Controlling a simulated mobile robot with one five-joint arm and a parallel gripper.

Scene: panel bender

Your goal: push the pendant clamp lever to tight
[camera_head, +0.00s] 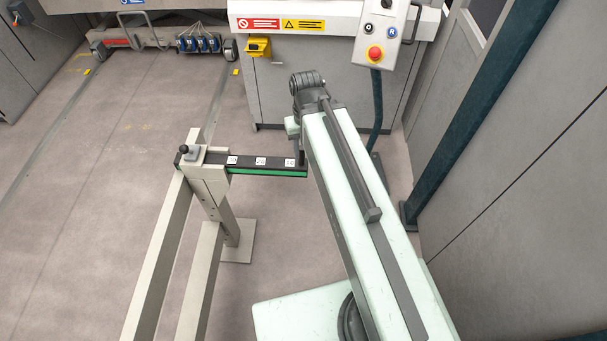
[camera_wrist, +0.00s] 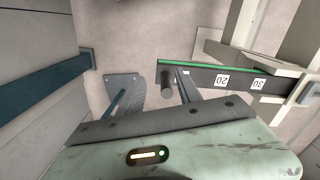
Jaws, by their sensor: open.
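The pendant (camera_head: 382,35), a pale control box with a red stop button, stands at the top right of the head view on a dark teal post (camera_head: 376,110). I cannot make out its clamp lever in either view. My gripper (camera_head: 296,135) is left of and nearer than the post, low beside the end of a black scale bar; my arm partly hides it. In the wrist view my gripper (camera_wrist: 152,86) is open and seems empty, above a floor plate (camera_wrist: 123,82) and a dark round peg (camera_wrist: 166,86).
The scale bar (camera_head: 268,171) with a green edge runs from a beige stand (camera_head: 206,183), with a black-knobbed lever (camera_head: 184,149) on top. A thick teal post (camera_head: 480,120) and grey panels close off the right. Floor at left is open.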

